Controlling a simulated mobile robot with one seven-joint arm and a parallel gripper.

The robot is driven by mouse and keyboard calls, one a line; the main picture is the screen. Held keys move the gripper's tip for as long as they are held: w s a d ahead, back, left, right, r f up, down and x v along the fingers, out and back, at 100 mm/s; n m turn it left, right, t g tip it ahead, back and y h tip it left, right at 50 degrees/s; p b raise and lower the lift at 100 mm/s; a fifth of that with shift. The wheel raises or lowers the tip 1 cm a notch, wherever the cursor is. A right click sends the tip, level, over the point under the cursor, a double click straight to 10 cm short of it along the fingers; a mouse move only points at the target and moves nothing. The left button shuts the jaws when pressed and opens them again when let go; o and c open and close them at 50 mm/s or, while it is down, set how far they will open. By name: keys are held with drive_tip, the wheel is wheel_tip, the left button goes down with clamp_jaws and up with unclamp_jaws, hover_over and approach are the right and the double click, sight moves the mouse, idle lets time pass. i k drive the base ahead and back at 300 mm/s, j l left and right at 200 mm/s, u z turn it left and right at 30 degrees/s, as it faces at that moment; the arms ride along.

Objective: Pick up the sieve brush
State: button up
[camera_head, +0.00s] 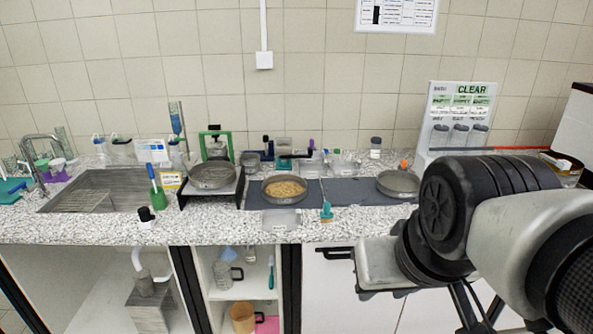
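A small brush with a teal body and orange tip (326,211) stands at the counter's front edge, right of centre; it may be the sieve brush. A green-handled brush (154,187) stands on the counter right of the sink. A teal-handled tool (271,272) hangs in the open shelf below. My arm reaches in from the right, and its pale end (376,263), which seems to be my gripper, is in front of the cabinet, below and right of the small teal brush and apart from it. Its fingers cannot be made out.
A sieve pan with tan grains (285,188) sits on a dark mat (345,192). Another sieve (397,183) stands to its right and one (213,175) on a stand to its left. A sink (100,190) is at left. A clear dish (281,219) stands near the front edge.

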sight(326, 215)
drive_tip(key=i+z, duration=0.35)
drive_tip(key=i+j+z, duration=0.2)
drive_tip(key=i+z, duration=0.15)
drive_tip(key=i, duration=0.15)
drive_tip(key=i+j+z, duration=0.35)
drive_tip(key=i+l, duration=0.05)
drive_tip(key=l, duration=0.05)
